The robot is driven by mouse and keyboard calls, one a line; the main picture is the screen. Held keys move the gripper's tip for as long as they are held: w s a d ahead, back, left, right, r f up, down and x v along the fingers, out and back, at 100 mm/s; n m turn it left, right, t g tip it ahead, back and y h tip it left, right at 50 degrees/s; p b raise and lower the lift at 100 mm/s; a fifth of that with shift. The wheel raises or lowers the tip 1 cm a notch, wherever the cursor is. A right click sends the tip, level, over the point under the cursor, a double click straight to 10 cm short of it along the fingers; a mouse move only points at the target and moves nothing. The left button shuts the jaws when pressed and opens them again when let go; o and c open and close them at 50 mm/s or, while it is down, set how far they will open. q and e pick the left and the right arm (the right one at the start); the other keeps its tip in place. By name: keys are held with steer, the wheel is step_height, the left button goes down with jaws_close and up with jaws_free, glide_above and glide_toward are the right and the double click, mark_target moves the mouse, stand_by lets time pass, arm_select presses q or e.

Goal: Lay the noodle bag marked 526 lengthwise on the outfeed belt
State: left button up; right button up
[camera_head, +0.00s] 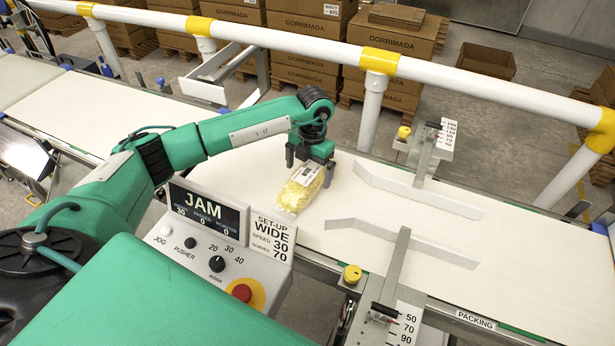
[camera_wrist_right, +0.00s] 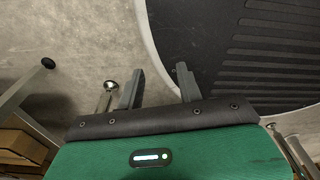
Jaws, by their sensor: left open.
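The noodle bag (camera_head: 297,194) is clear with yellow noodles and a white label at its far end; I cannot read its number. It appears to lie on the white outfeed belt (camera_head: 390,235), its long side slanting across the belt's run. My left gripper (camera_head: 310,168) is over the bag's far end, pointing down, fingers apart on either side of the label. Whether the fingers touch the bag is unclear. My right gripper (camera_wrist_right: 158,84) shows only in the right wrist view, fingers apart and empty above the floor.
Two angled guide rails (camera_head: 420,192) stand on the belt right of the bag. The console (camera_head: 215,245) reading JAM, with a red button, stands in front. A white and yellow railing (camera_head: 300,45) runs behind. The belt towards the PACKING sign (camera_head: 475,320) is clear.

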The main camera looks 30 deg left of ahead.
mark_target(308, 172)
arm_select(q)
steer(key=shift+s+f+p, duration=0.15)
steer(key=shift+f, duration=0.45)
steer(key=shift+s+f+p, duration=0.15)
steer(key=shift+f, duration=0.85)
steer(key=c, duration=1.1)
steer(key=shift+c, duration=1.1)
arm_select(e)
steer(key=shift+s+d+r, duration=0.55)
steer(key=shift+d+r, duration=0.05)
steer(key=shift+d, duration=0.2)
steer(key=shift+a, duration=0.1)
